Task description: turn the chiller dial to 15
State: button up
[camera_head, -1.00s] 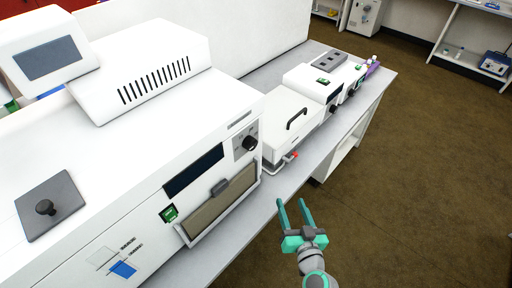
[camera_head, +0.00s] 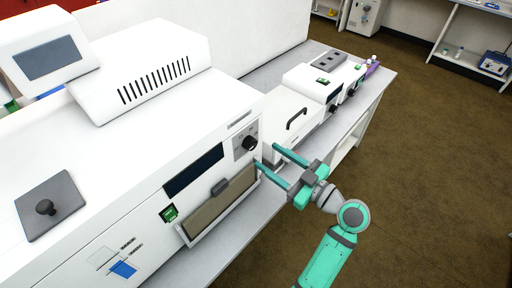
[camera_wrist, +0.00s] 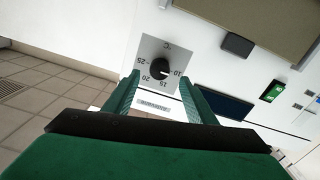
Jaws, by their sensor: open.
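The black chiller dial (camera_head: 249,143) sits on a light grey plate on the front of the large white machine. In the wrist view the dial (camera_wrist: 159,68) appears upside down, ringed by 10, 15, 20, 25 and a °C mark. A small light mark on the knob seems to face the 10 side, but it is tiny. My gripper (camera_head: 266,155), with teal fingers, is open and empty. Its fingertips point at the panel just to the right of and below the dial in the head view. In the wrist view the dial shows between and beyond the fingertips, apparently untouched.
A dark display (camera_head: 194,170), a handled front panel (camera_head: 222,203) and a green switch (camera_head: 169,213) are on the same machine face. A white lidded unit (camera_head: 290,120) stands on the bench to the right. The floor in front is clear.

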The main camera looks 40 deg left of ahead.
aim_at(254, 146)
jog(key=a, duration=0.6)
jog(key=shift+w+a, duration=0.25)
jog(key=c, duration=1)
